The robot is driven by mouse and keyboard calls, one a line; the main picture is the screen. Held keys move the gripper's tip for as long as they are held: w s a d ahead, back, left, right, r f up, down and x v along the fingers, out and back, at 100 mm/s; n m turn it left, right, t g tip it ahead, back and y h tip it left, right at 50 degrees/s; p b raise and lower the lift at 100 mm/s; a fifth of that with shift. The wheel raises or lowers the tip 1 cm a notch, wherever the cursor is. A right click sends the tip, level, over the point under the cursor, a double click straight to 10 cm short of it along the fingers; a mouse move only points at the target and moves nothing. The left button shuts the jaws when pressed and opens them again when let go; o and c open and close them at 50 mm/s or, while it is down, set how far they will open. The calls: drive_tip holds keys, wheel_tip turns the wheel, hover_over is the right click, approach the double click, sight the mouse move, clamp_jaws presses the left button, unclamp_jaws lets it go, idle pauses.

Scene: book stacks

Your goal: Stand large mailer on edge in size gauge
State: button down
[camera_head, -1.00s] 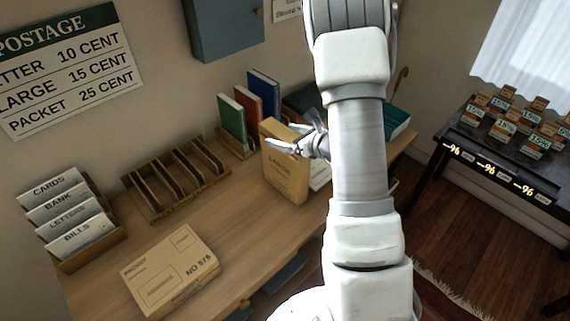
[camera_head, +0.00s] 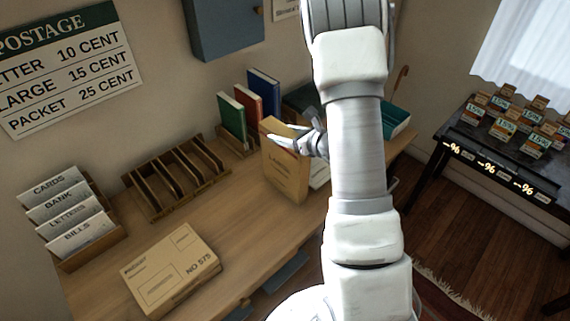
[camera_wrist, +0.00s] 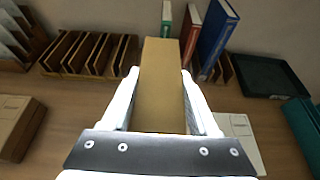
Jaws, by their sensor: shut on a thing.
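The large mailer (camera_head: 286,172), a tan packet with "LARGE" printed on its face, is upright in my gripper (camera_head: 290,143) near the middle of the desk. My gripper is shut on its upper part. In the wrist view the mailer (camera_wrist: 161,85) stands between the two white fingers, its narrow top edge toward the camera. Whether its lower edge touches the desk I cannot tell. The size gauge, apparently the wooden rack with several slots (camera_head: 176,178), sits on the desk left of the mailer. It also shows at the upper left in the wrist view (camera_wrist: 88,56).
A packet box (camera_head: 170,270) lies flat at the front left. A letter sorter (camera_head: 72,215) stands at far left. Green, red and blue books (camera_head: 248,105) stand behind the mailer. A dark tray (camera_wrist: 272,76) and a white sheet (camera_wrist: 238,140) lie to the right. Desk between rack and box is clear.

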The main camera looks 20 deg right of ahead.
drive_tip(key=shift+w+r, duration=0.1)
drive_tip(key=shift+r, duration=0.15)
